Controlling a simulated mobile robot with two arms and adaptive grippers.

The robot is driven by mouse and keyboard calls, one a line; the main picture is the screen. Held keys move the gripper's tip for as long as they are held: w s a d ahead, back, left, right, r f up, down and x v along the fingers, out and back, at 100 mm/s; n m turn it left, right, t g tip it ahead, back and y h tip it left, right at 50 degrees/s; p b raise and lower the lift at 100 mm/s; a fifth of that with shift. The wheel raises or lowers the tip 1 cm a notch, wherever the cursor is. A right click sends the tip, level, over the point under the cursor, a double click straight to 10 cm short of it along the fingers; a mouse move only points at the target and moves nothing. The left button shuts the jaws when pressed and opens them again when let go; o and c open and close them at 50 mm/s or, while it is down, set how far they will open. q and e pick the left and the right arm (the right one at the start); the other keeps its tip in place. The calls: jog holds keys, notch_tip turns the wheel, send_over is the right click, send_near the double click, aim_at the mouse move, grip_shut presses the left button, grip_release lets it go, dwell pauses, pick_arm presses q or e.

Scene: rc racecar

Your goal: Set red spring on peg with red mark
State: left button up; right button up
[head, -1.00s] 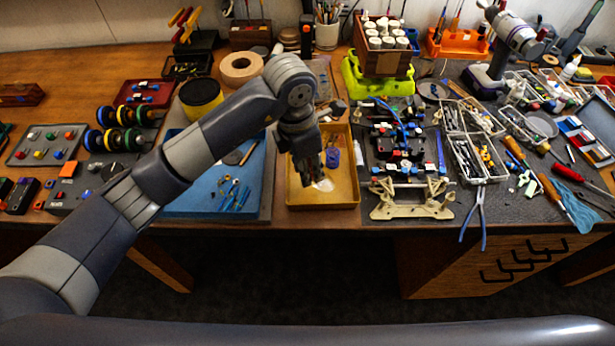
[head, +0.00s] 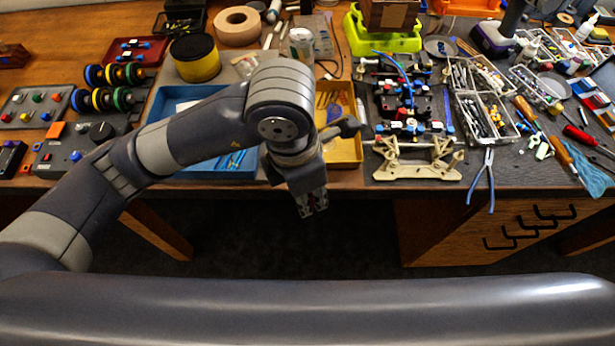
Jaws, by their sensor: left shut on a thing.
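My left gripper (head: 312,207) hangs pointing down just off the table's front edge, in front of the yellow tray (head: 346,164). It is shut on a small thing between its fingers. That thing is mostly hidden, and I cannot make out its colour or shape. I cannot pick out the red spring for certain. A grey board (head: 22,118) at the far left carries several small coloured pegs or knobs. Which one bears the red mark is too small to tell. My right gripper is not in view.
A car chassis (head: 405,95) stands on a beige stand (head: 415,165) on the dark mat. A blue tray (head: 190,94) lies partly behind my left arm. Blue-handled pliers (head: 482,180) overhang the front edge. Wheels (head: 115,98) stand at the left. Open floor lies below the edge.

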pick_arm(q)
jog(key=shift+r+p, duration=1.3)
jog(key=shift+r, duration=0.95)
